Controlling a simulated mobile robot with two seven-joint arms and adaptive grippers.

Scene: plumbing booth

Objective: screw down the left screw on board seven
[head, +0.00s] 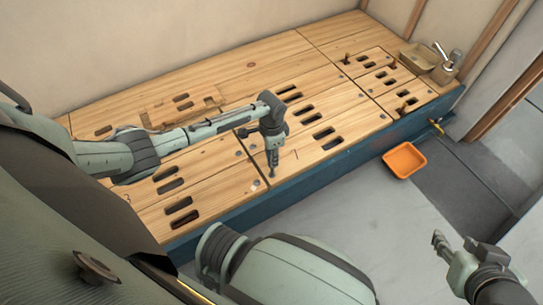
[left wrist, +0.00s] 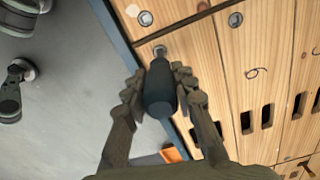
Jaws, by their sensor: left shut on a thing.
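My left gripper (head: 272,165) points down at the front edge of the wooden deck. In the left wrist view its fingers (left wrist: 160,85) are shut on a dark, round-handled driver (left wrist: 160,92). The driver's far end lies against or just short of a round metal screw (left wrist: 160,52) near the board's edge; contact is not clear. A second screw (left wrist: 145,18) sits on the neighbouring board, and a third screw (left wrist: 235,20) is further in.
The wooden deck (head: 330,95) has several slotted boards above a blue front skirt (head: 345,158). An orange tray (head: 404,160) lies on the grey floor by the skirt. The floor in front is otherwise clear.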

